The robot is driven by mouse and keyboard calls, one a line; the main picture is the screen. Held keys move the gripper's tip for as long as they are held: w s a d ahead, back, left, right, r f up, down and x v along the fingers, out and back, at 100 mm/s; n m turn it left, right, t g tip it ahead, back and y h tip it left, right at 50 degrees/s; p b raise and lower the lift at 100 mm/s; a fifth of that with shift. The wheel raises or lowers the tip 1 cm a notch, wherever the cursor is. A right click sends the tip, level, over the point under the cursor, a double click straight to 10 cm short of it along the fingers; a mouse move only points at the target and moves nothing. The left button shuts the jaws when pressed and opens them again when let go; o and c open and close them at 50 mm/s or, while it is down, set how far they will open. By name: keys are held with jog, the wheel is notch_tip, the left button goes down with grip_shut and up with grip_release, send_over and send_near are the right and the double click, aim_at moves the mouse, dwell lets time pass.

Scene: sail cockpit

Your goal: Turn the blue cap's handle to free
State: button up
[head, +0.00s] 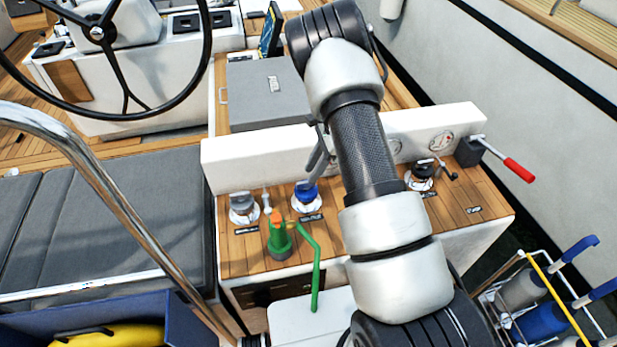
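The blue cap (306,193) sits on a round pale base on the wooden console top, left of my forearm. A slanted blue-grey piece rises from it toward the upper right and looks like its handle; its upper end meets dark parts beside my forearm. Those dark parts seem to be the fingers of my gripper (318,153), at or very close to the handle. My forearm hides most of the gripper, so I cannot tell whether it is open or shut, or whether it touches the handle.
A grey cap (242,203) stands left of the blue one. A dark cap with a crank (421,172) and a red-handled lever (517,169) are at right.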

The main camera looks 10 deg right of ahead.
aim_at(306, 182)
jog(key=shift+x, duration=1.95)
grip_shut()
